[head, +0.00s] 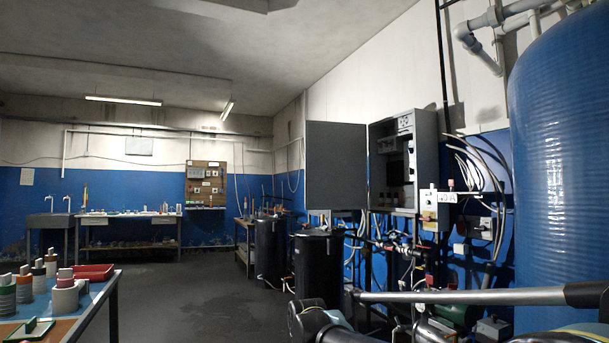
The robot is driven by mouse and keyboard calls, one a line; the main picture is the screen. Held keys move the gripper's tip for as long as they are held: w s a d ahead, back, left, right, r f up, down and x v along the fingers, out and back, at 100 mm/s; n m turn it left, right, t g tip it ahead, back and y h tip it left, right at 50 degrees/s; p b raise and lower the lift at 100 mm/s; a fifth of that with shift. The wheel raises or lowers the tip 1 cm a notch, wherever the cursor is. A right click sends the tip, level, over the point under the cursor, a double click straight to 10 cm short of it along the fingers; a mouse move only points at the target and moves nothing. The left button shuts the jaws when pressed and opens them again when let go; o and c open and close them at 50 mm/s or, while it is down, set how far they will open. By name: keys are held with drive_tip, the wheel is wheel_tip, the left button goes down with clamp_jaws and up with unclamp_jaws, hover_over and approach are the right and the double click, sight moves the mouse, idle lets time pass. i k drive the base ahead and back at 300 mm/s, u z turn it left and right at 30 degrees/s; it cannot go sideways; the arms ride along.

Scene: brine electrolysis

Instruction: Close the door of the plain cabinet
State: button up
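A grey wall cabinet (424,158) hangs on the right-hand wall in the head view. Its flat dark grey door (336,165) stands wide open, swung out to the left of the body. The cabinet's inside shows dark bottle-like items low down and pale fittings higher up. I cannot tell whether this is the plain cabinet, but no other open cabinet door shows. Parts of my arm cross the bottom right of the view, below the cabinet and apart from the door. My gripper cannot be made out.
A big blue tank (560,165) fills the right side. Black barrels (318,265), pipes and cables stand below the cabinet. A table (85,318) with several coloured containers is at front left. Benches line the back wall. The middle floor (190,295) is clear.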

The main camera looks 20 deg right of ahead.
sight(336, 154)
drive_tip(key=u, duration=0.45)
drive_tip(key=i, duration=7.25)
